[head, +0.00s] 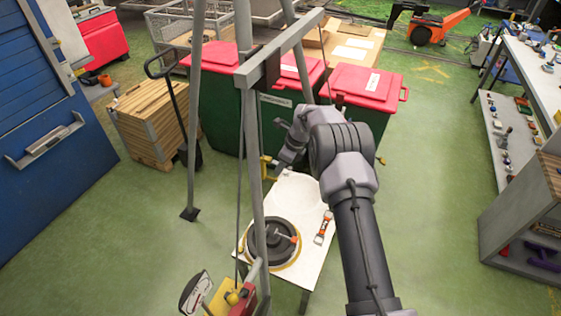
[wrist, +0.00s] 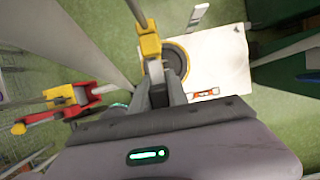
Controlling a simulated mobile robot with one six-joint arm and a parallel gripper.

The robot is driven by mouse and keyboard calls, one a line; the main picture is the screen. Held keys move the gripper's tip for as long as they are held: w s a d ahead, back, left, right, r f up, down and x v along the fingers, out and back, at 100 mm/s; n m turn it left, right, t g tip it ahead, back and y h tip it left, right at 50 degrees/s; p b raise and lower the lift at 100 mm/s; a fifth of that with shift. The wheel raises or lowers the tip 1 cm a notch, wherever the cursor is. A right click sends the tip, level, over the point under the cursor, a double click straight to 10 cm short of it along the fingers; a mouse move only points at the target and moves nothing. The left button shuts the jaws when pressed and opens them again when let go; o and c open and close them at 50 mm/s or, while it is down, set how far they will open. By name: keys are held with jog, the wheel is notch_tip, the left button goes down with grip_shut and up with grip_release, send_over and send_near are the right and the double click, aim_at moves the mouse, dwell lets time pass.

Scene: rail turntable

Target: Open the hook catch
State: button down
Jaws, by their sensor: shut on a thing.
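My gripper (head: 282,163) is beside the grey legs of a frame, above the small white table. In the wrist view its fingers (wrist: 158,88) are shut on a yellow piece (wrist: 149,45) hanging from a grey rod. This yellow piece appears to be the hook or its catch. In the head view a bit of yellow (head: 268,161) shows at the fingertips. The part between the fingers is hidden, and I cannot tell whether the catch is open.
The white table (head: 311,268) below carries a round dark disc (head: 262,246) and an orange-and-grey tool (head: 323,228). A grey frame (head: 197,120) stands close by. A red-and-yellow device (head: 243,299) is low in front. Red-lidded bins (head: 365,82) stand behind. Green floor is free at right.

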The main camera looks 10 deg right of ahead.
jog(key=shift+r+g+h+p, duration=0.2)
jog(key=shift+g+h+p, duration=0.1)
jog(key=shift+g+h, duration=0.15)
jog(key=c, duration=1.3)
grip_release()
jog(key=v, duration=1.7)
jog(key=shift+s+r, duration=0.2)
